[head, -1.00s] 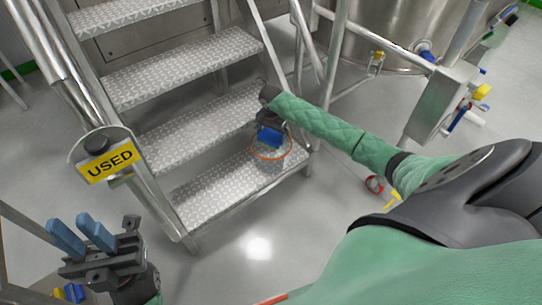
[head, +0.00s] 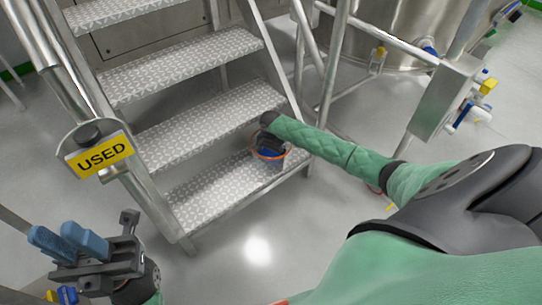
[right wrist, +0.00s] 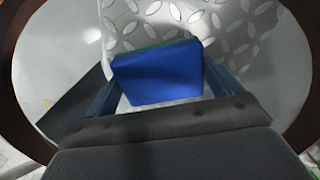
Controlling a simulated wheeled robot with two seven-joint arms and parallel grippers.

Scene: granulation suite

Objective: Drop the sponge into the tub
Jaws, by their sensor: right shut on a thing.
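The tub (head: 277,164) is a small see-through container with an orange rim, standing on the lowest step tread. Its dark rim (right wrist: 303,50) rings the right wrist view. My right gripper (head: 269,146) points down into the tub's mouth from above. In the right wrist view my right gripper (right wrist: 160,88) is shut on the blue sponge (right wrist: 158,76), which has a greenish top edge. The sponge is between the two blue fingers, inside the ring of the rim, with patterned tread beyond. My left gripper (head: 66,243) is empty at the lower left, its blue fingers apart.
Metal steps (head: 180,75) with patterned treads fill the middle, with rails on both sides. A yellow USED sign (head: 101,156) hangs on the left rail. A steel vessel (head: 395,30) stands at the back right.

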